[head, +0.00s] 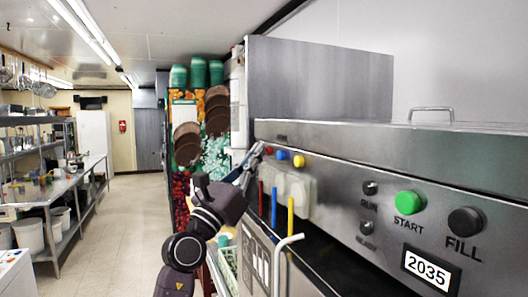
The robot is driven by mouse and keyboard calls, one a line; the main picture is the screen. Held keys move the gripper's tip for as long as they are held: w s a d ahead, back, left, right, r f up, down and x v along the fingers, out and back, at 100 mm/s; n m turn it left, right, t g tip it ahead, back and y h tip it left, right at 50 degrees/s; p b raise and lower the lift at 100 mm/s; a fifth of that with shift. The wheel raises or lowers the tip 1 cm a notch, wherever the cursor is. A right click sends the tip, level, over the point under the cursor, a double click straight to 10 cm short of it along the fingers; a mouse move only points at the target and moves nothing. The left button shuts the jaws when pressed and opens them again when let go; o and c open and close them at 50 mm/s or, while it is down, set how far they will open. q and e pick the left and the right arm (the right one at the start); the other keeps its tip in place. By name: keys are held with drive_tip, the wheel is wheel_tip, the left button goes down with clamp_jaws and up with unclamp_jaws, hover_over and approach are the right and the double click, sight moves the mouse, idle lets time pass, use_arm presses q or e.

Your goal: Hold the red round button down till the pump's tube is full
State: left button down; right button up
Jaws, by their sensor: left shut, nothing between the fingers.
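The red round button (269,150) is on the steel front of the machine, leftmost in a row with a blue button (282,155) and a yellow button (299,161). Below them are white pump housings with upright coloured tubes. The red tube (261,194) is the leftmost; how full it is cannot be read at this size. My left gripper (257,152) is shut and empty, its fingertips right at the left side of the red button. I cannot tell whether they touch or press it. My right gripper is not in view.
A blue tube (274,208) and a yellow tube (291,215) stand close to the right of the red one. A green START button (409,202) and a dark FILL button (465,221) are further right. The aisle floor (125,215) on the left is clear.

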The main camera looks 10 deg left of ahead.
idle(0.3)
use_arm(q)
drive_tip(key=shift+s+a, duration=0.45)
drive_tip(key=shift+a, duration=0.2)
drive_tip(key=s+a, duration=0.2)
drive_tip(key=a, duration=0.2)
drive_tip(key=shift+s+a+p, duration=0.1)
drive_tip(key=shift+s+p, duration=0.25)
drive_tip(key=shift+s, duration=0.05)
drive_tip(key=shift+f, duration=0.1)
